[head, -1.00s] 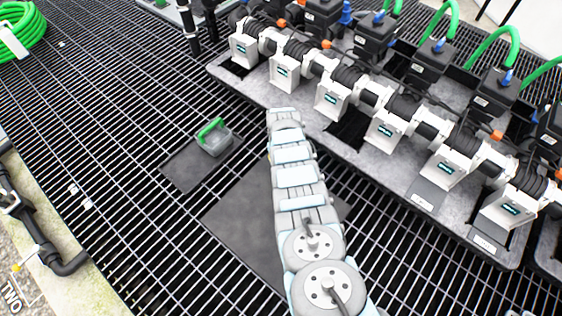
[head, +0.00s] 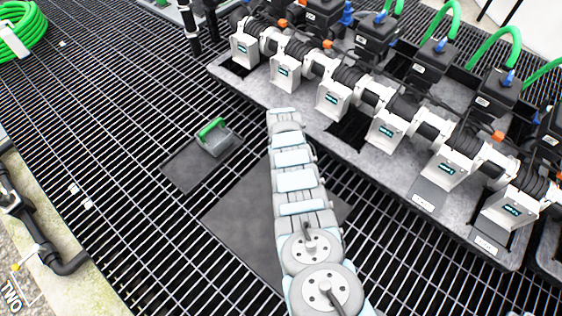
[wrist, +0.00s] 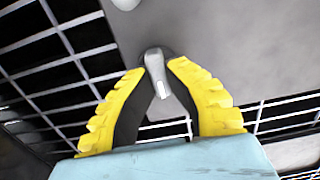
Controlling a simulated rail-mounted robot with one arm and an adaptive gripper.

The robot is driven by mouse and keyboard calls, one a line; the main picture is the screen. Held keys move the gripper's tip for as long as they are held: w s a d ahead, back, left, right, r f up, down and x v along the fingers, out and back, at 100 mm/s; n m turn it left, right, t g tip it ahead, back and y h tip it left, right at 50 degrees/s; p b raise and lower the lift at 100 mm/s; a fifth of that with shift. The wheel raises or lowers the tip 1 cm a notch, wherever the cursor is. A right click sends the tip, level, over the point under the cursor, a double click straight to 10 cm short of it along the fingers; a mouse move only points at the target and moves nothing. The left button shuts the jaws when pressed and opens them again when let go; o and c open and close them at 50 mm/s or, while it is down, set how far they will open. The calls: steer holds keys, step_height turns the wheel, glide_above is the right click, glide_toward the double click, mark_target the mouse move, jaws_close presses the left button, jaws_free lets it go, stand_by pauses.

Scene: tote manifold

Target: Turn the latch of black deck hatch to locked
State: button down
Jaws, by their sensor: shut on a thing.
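In the wrist view my gripper (wrist: 157,75) has its two yellow-edged fingers closed around a small grey latch lever (wrist: 157,66). The lever stands at the edge of a smooth grey surface (wrist: 215,30). In the head view a large dark square plate (head: 240,225) lies flat in the grating, partly covered by my arm; it looks like the deck hatch. My gripper and the latch are hidden behind my arm there. I cannot read the latch's locked or unlocked position.
A small grey box with a green handle (head: 214,140) stands on a smaller dark plate (head: 185,172) to the left. A row of white and black valve units (head: 385,128) on a grey base runs along the right. Open grating (head: 100,150) lies to the left.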

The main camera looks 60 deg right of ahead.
steer(key=shift+f, duration=0.1)
steer(key=c, duration=1.1)
jaws_free()
steer(key=shift+o, duration=0.2)
steer(key=shift+r, duration=0.2)
steer(key=shift+w+d+r, duration=0.1)
steer(key=shift+r, duration=0.95)
step_height(320, 180, up, 10)
steer(key=shift+f, duration=0.2)
